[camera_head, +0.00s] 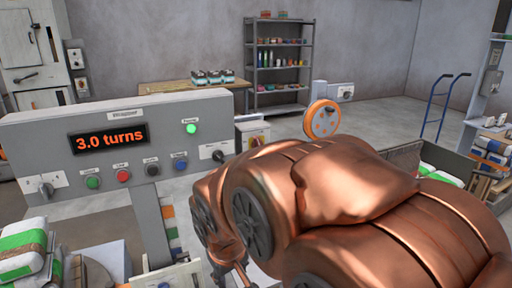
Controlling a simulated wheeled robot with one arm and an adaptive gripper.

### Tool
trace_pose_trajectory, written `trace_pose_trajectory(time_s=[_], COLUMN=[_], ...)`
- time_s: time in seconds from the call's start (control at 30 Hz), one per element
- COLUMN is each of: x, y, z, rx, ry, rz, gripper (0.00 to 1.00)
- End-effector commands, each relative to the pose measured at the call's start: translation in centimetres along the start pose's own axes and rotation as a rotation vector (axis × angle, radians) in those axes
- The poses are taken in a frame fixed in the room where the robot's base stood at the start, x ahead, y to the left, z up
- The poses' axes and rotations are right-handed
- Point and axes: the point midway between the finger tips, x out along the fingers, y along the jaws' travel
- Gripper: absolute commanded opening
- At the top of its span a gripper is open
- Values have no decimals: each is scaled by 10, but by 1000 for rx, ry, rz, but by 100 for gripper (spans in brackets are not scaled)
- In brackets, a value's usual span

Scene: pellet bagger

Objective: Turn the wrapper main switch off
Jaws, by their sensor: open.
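The grey wrapper panel (110,110) stands at the left, its display (108,138) reading "3.0 turns". A green lamp (191,129) at its upper right is lit. A rotary switch (47,188) with a grey handle sits on a pale plate at the panel's lower left. Another dark rotary switch (217,155) sits at the lower right. Their small labels are not legible, so I cannot tell which is the main switch. My gripper (230,272) shows only partly below my copper arm, near the bottom edge, apart from both switches; it is open and appears empty.
Several push buttons (124,175) line the panel between the switches. White and green bags (22,250) are stacked at the lower left. A shelf (281,60), a table (170,87) and a blue hand truck (443,105) stand behind. My arm covers the lower right.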

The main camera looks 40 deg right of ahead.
Motion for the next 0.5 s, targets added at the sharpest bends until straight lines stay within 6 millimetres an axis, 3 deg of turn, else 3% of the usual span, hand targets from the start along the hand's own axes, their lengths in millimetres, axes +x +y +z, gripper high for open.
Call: trace_pose_trajectory(time_s=[0.2, 0.5], x=[18, 19], y=[76, 172], z=[-87, -177], rx=[60, 54], ry=[265, 615], rz=[118, 238], gripper=[46, 46])
